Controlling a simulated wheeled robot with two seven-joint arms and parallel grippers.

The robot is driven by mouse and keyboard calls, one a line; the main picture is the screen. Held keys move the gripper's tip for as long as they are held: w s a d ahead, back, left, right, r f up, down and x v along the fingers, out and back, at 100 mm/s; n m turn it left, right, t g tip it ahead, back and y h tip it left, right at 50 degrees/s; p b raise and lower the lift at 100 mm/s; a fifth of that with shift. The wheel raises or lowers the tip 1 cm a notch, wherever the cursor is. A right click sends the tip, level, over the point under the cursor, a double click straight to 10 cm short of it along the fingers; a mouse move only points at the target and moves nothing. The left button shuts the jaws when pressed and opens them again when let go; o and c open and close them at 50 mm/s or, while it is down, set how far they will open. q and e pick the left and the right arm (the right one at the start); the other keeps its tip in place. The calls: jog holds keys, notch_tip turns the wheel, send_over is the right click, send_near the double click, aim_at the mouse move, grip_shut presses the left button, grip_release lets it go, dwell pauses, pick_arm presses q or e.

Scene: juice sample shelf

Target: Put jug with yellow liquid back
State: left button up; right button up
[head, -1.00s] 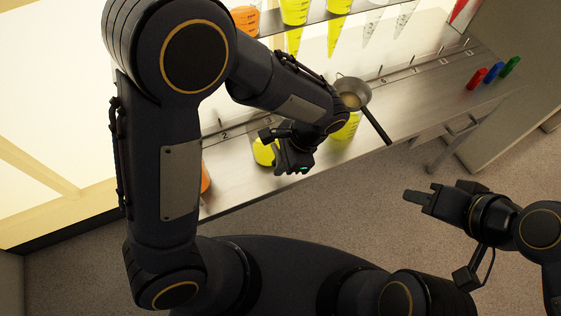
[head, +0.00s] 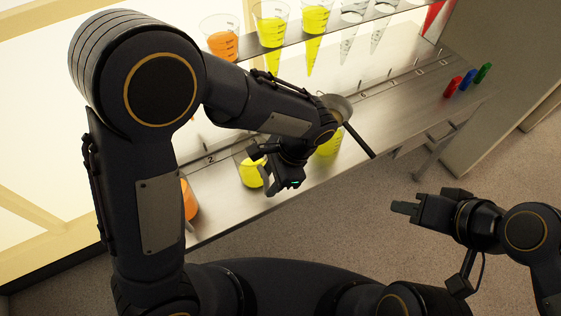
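A jug with yellow liquid (head: 248,174) stands on the metal counter near the front, left of centre. A second jug with yellow liquid (head: 328,144) stands to its right, partly hidden by my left arm. My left gripper (head: 263,170) is at the right side of the first jug, with its fingers apart; its hand hides part of the jug, and I cannot tell if they touch. My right gripper (head: 404,208) hangs empty over the floor at the right, seen edge-on, so its finger gap is unclear.
An upper shelf (head: 292,35) holds an orange jug (head: 221,42), yellow jugs and clear cones. A pan (head: 338,106) with a dark handle lies on the counter (head: 400,125), which has numbered spots. An orange jug (head: 189,198) is at left; red, blue and green items are at right.

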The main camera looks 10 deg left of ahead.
pick_arm(q)
jog(key=v, duration=1)
jog(key=s+a+r+n+t+h, duration=0.2)
jog(key=s+a+n+t+h, duration=0.1)
jog(key=a+n, duration=0.4)
jog(key=s+a+r+n+t+h, duration=0.2)
jog(key=s+a+n+h, duration=0.3)
jog(key=s+a+n, duration=0.3)
jog(key=shift+a+t+p, duration=0.4)
jog(key=shift+a+t, duration=0.5)
jog(key=shift+a, duration=0.8)
jog(key=shift+s, duration=0.1)
